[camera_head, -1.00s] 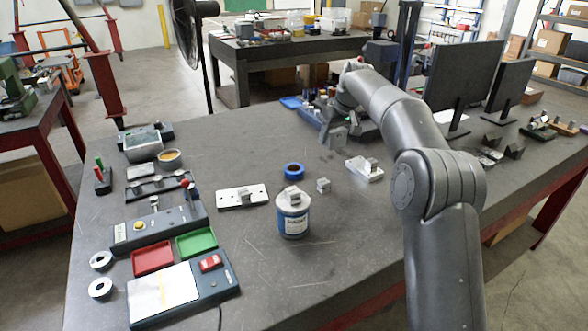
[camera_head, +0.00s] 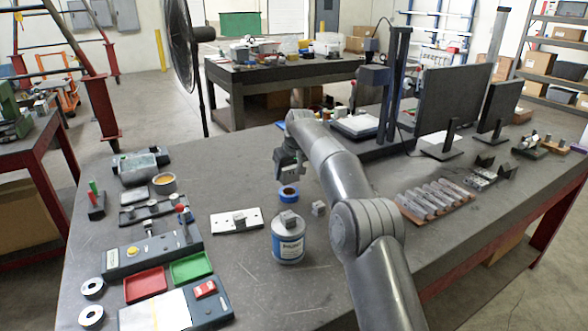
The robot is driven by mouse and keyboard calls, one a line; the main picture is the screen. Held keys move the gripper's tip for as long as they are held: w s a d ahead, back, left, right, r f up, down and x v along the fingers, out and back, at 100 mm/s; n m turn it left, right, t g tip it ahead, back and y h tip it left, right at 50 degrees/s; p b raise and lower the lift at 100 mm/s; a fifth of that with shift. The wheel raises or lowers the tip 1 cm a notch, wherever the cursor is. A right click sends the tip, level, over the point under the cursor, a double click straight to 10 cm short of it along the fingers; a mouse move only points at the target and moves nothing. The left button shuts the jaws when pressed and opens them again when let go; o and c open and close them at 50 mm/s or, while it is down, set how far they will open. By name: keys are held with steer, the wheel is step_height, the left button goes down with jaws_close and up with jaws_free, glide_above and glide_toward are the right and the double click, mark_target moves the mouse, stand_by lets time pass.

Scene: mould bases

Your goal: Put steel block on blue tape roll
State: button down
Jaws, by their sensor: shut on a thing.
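The blue tape roll (camera_head: 288,193) lies flat on the grey bench, behind a labelled can. My gripper (camera_head: 289,174) points down just above the roll. It is shut on a small grey piece, apparently the steel block, which is hard to tell from the dark fingers at this size. I cannot tell whether the held piece touches the roll. Similar small grey blocks sit on the can's lid (camera_head: 289,218), on the bench right of the can (camera_head: 318,208) and on a white plate (camera_head: 239,217).
The can (camera_head: 288,241) stands close in front of the roll. My arm crosses the bench to the right and hides part of it. A red tray (camera_head: 145,284) and a green tray (camera_head: 191,267) lie front left. A rack of grey bars (camera_head: 436,198) lies to the right.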

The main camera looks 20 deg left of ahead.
mark_target(288, 181)
steer(key=shift+f, duration=1.75)
steer(key=shift+f, duration=0.15)
steer(key=shift+c, duration=2.4)
jaws_free()
steer(key=shift+f, duration=0.1)
